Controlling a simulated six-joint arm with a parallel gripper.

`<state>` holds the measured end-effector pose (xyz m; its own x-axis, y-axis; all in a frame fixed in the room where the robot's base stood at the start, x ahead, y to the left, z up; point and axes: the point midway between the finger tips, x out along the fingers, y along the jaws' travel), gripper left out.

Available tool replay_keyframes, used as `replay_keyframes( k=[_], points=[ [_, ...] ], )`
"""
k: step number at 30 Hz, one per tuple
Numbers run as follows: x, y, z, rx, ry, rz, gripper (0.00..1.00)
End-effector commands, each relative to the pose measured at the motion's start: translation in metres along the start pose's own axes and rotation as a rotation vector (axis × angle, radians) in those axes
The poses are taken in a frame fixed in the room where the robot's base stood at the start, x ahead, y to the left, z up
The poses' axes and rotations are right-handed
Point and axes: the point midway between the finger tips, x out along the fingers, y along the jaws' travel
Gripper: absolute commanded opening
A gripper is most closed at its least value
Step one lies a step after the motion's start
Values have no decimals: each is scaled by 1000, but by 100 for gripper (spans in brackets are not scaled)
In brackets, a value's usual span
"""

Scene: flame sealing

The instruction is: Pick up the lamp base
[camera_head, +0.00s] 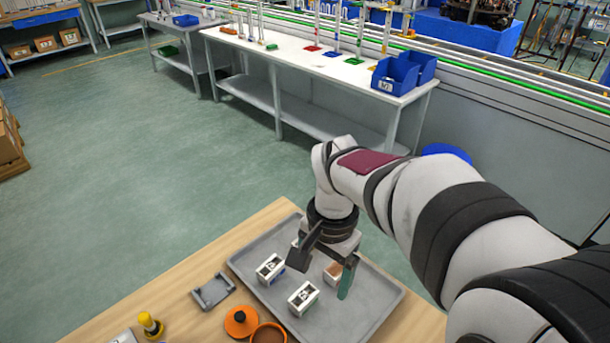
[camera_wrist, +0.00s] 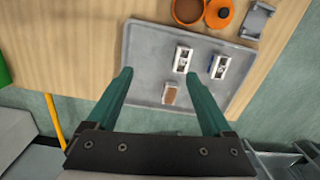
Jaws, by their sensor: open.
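No part is clearly marked as the lamp base, and I cannot tell which it is. Two small white blocks with dark slotted tops stand on the grey tray (camera_head: 375,310): one at the left (camera_head: 270,269), one nearer the front (camera_head: 303,298). A third white block with a brown top (camera_head: 333,273) is partly hidden by my gripper (camera_head: 318,272). The wrist view shows both slotted blocks, (camera_wrist: 183,58) and (camera_wrist: 220,66), and the brown-topped block (camera_wrist: 170,94). My gripper (camera_wrist: 160,75) is open and empty above the tray, and the brown-topped block appears between its fingers.
Beside the tray on the wooden table (camera_head: 180,290) are a grey bracket (camera_head: 213,291), an orange lid with a dark knob (camera_head: 241,321), an orange bowl with brown contents (camera_head: 268,335) and a yellow-and-black piece (camera_head: 150,325). A white workbench (camera_head: 310,65) stands farther back.

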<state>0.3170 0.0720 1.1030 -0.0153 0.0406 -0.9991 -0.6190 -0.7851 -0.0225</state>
Motion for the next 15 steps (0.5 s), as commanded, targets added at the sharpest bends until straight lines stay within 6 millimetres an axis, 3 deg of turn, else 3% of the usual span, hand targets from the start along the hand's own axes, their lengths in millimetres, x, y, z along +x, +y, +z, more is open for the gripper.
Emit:
replay_keyframes(
  k=[1, 3, 6, 11, 15],
  points=[
    [14, -24, -12, 16, 7, 13, 85],
    [30, -51, -24, 45, 23, 20, 85],
    [42, -70, -32, 69, 36, 22, 85],
    [51, -72, -34, 74, 38, 23, 85],
    [90, -69, -34, 73, 35, 26, 85]
  ],
)
